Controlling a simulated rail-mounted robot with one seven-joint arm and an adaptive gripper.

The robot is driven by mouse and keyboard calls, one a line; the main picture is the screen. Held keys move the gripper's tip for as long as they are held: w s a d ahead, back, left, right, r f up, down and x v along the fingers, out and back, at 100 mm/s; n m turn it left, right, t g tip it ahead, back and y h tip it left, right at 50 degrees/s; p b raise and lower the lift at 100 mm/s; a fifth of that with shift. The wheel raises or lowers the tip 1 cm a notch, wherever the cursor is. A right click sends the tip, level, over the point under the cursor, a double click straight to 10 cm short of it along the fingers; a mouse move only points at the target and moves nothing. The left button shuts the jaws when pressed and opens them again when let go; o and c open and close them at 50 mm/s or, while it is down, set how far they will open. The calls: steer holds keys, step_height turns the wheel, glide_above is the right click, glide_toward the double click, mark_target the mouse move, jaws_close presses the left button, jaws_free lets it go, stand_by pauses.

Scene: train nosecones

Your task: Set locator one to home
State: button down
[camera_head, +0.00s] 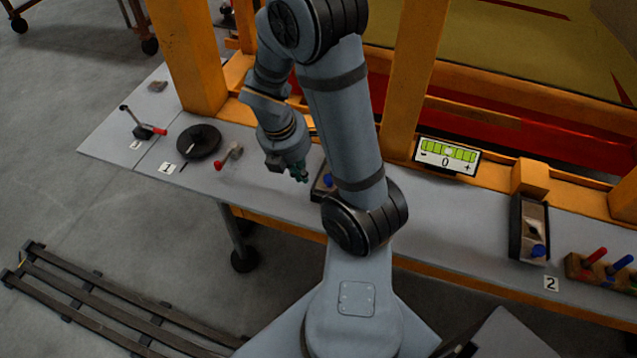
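A card marked 1 (168,168) lies on the left part of the grey bench, beside a black round disc (199,142). A small device with a red knob (229,156) stands right of the disc. A lever with a black knob and a red end (141,124) stands further left, by another small card (135,145) too small to read. Which of these is locator one cannot be told. My gripper (299,174) points down over the bench, right of the red-knobbed device and apart from it. Its fingers are too small to tell open from shut.
A display reading 0 (446,157) stands on the bench. At right are a black tray device (529,230), a card marked 2 (551,284) and a colored-handle rack (603,269). Orange posts (187,55) rise behind the bench.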

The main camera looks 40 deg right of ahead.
steer(key=b, duration=0.3)
glide_toward(319, 182)
steer(key=s+a+f, duration=0.4)
steer(key=a, duration=0.1)
steer(key=shift+w+d+p, duration=0.2)
steer(key=shift+d+p, duration=0.25)
steer(key=shift+d, duration=0.65)
steer(key=shift+w+d+p, duration=0.2)
steer(key=shift+d+p, duration=0.2)
steer(key=shift+d, duration=0.7)
steer(key=shift+w, duration=0.1)
